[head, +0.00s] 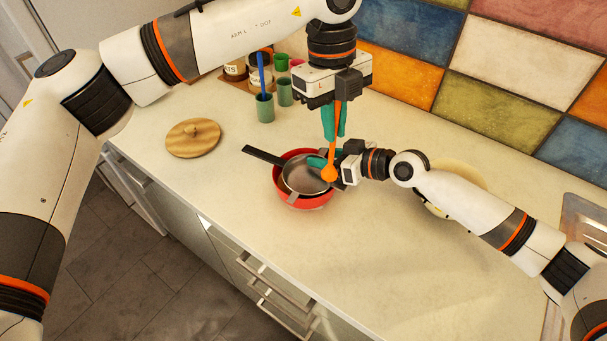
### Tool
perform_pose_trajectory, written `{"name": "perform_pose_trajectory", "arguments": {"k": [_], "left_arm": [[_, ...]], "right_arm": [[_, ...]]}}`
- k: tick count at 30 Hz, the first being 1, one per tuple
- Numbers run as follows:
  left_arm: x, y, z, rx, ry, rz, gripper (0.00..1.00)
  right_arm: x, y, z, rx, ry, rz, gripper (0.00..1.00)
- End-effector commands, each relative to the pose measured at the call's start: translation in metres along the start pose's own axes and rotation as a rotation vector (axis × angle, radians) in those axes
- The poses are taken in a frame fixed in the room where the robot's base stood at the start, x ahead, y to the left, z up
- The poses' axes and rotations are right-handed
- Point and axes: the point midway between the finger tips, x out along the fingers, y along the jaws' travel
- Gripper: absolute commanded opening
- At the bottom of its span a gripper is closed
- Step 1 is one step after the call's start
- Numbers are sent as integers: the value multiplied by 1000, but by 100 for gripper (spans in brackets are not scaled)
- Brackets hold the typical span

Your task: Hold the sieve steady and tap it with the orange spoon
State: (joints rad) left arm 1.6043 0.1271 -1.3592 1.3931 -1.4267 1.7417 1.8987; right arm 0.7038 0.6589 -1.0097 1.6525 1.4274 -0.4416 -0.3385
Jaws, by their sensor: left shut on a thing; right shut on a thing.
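The sieve (300,178) is a grey round pan with a black handle pointing up and left. It sits in or over a red bowl (310,203) on the counter. My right gripper (318,163) comes in from the right and is shut on the sieve at its right rim; the exact contact is partly hidden. My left gripper (335,125) points down above the sieve's right side and is shut on the orange spoon (329,172). The spoon hangs with its bowl end low, by the sieve's right rim and my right gripper. I cannot tell whether it touches the sieve.
A round wooden lid (193,138) lies to the left. A green cup (264,108) with a blue utensil, another green cup (285,93) and jars stand at the back. A pale round plate (458,175) is partly behind my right arm. The front right counter is clear.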

Motion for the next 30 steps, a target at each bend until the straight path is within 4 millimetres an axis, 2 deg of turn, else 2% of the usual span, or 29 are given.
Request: {"name": "perform_pose_trajectory", "arguments": {"k": [8, 21, 30], "left_arm": [[-6, 0, 1, 0, 1, 2, 0], [-46, 0, 8, 1, 1, 1, 0], [-49, 0, 8, 1, 0, 0, 0]], "right_arm": [[0, 0, -3, 0, 6, 0, 12], [0, 0, -3, 0, 6, 0, 12], [0, 0, -3, 0, 6, 0, 12]]}}
